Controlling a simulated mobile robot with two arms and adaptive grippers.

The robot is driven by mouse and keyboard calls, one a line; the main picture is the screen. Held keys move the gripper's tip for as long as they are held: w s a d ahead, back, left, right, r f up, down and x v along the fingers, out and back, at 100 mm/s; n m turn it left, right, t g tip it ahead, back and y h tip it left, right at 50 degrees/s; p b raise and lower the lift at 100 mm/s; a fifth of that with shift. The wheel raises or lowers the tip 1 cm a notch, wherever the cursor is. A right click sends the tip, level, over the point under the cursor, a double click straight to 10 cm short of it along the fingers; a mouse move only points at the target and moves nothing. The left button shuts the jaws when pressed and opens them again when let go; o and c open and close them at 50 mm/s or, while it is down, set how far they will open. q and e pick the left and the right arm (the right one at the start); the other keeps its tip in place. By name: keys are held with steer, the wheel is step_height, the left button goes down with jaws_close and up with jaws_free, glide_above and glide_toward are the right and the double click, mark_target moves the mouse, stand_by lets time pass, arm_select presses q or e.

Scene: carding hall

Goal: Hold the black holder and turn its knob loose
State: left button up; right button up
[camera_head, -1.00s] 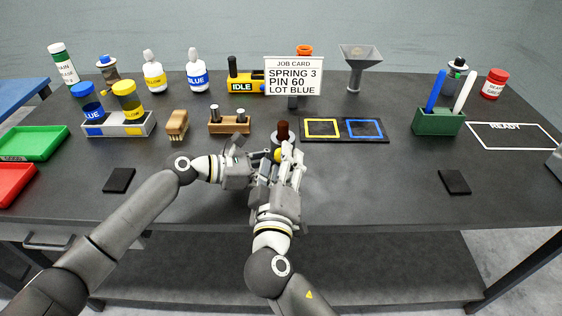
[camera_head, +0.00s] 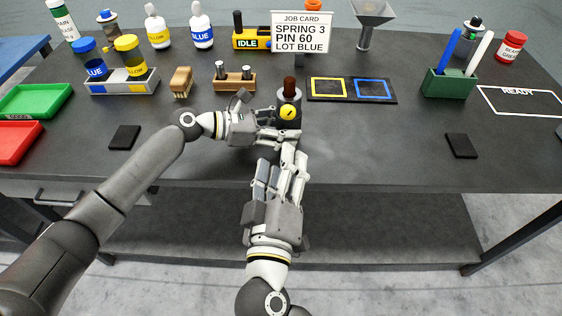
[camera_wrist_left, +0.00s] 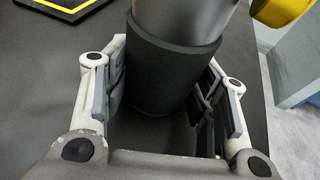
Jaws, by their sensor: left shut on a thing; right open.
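The black holder (camera_head: 288,99) stands upright on the dark bench, with a brown piece sticking up from its top. Its yellow knob (camera_head: 288,112) faces me and carries a dark mark. The knob also shows at the top right of the left wrist view (camera_wrist_left: 280,10). My left gripper (camera_head: 275,133) is shut on the holder low down. In the left wrist view the holder's black body (camera_wrist_left: 170,68) sits between its fingers. My right gripper (camera_head: 280,170) is open and empty, in front of the holder and apart from the knob. I cannot tell how loose the knob is.
A job card (camera_head: 301,32) stands behind the holder. A tray with yellow and blue squares (camera_head: 392,100) lies to its right, and a wooden block with two pins (camera_head: 234,84) to its left. A green pen box (camera_head: 448,84) is farther right. Bare bench lies around the black pads.

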arm_select(q)
steer(key=o, duration=1.5)
steer(key=shift+a, duration=0.1)
